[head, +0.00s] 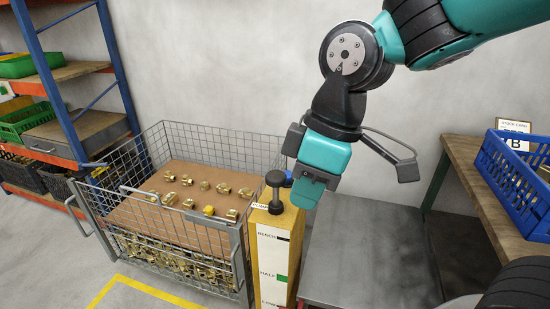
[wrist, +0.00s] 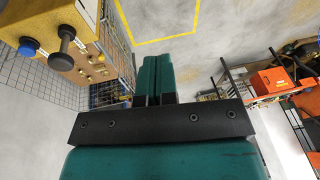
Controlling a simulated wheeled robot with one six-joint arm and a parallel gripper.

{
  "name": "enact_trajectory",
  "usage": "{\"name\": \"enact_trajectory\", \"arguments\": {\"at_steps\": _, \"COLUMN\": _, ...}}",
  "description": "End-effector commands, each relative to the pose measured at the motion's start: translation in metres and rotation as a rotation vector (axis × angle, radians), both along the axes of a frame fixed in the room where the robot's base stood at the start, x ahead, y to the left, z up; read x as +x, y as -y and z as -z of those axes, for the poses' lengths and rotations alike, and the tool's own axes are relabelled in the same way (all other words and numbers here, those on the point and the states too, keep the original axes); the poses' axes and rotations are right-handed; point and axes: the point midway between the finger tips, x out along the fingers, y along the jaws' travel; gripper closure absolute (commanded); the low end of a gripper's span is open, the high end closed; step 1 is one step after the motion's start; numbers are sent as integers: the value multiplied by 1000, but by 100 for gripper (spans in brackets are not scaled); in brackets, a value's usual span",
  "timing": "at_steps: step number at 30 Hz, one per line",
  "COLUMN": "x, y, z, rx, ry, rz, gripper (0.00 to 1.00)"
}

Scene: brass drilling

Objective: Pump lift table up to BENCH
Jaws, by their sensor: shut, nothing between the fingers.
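The yellow lift column (head: 265,245) stands between the wire cage and a grey steel table top (head: 365,250), which looks like the lift table. Its white scale reads BENCH near the top and HALF lower down, with a third label partly cut off. A green mark (head: 281,278) sits by HALF. A black knob (head: 275,190) on a stem stands on top, with a blue button (head: 288,178) behind. The knob (wrist: 64,48) and button (wrist: 28,47) also show in the wrist view. My gripper (head: 306,196) is shut and empty, just right of the column top.
The wire cage (head: 137,143) holds brass fittings on a brown sheet. A wooden bench (head: 465,165) with a blue crate (head: 515,180) stands at right. Shelving (head: 85,70) is at far left. A yellow floor line (head: 150,288) runs in front of the cage.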

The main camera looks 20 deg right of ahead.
Motion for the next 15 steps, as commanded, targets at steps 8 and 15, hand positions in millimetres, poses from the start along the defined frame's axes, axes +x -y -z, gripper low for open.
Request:
{"name": "enact_trajectory", "arguments": {"at_steps": 8, "x": 148, "y": 16, "z": -37, "rx": -157, "ry": 135, "rz": -770, "gripper": 100}}
{"name": "enact_trajectory", "arguments": {"at_steps": 15, "x": 228, "y": 31, "z": -27, "rx": -200, "ry": 154, "rz": -1305, "gripper": 100}}
